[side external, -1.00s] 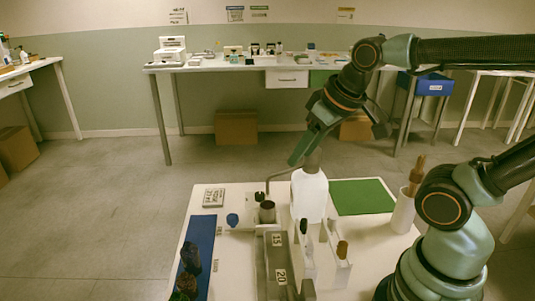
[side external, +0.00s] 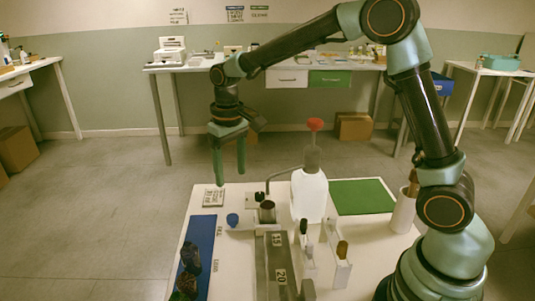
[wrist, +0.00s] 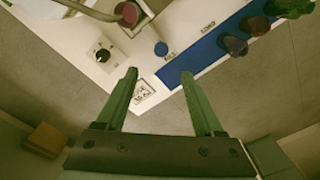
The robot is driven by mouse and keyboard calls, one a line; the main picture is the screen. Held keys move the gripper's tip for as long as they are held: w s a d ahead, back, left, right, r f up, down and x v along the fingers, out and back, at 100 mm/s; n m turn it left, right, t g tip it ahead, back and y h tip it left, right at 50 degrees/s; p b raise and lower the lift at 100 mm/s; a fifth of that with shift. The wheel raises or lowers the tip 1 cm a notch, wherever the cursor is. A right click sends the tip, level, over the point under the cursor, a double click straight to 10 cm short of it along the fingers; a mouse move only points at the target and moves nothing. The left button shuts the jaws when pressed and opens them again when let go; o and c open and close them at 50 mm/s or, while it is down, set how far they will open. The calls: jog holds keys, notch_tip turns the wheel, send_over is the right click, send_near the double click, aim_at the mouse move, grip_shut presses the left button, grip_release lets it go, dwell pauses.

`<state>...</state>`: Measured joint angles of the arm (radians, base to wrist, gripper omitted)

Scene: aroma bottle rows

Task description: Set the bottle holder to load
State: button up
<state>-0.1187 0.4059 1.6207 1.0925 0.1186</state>
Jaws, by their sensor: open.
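My gripper (side external: 230,178) is open and empty, pointing down above the back left of the work table. A round blue knob (side external: 232,219) sits below it on the pale holder plate, beside the FILL label (side external: 219,231). The LOAD label (side external: 215,265) is nearer the front. The dark cup of the bottle holder (side external: 267,212) stands right of the knob. In the wrist view, the blue knob (wrist: 161,48) lies just beyond the fingertips (wrist: 159,74), between their lines, not touched. The cup (wrist: 128,14) has a reddish inside; whether it holds a bottle is unclear.
Dark bottles (side external: 190,258) stand on the blue strip (side external: 207,232). A white bottle (side external: 309,196) with a red top (side external: 315,124) and a spout stands right of the cup. A black dial (wrist: 102,52) is near the cup. A printed card (wrist: 141,95) lies under the fingers.

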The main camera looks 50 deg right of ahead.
aim_at(232, 217)
jog(key=f, duration=1.3)
jog(key=shift+w+a+f, duration=0.1)
jog(key=shift+w+a, duration=0.1)
jog(key=shift+w, duration=0.1)
grip_shut()
dwell(1.0)
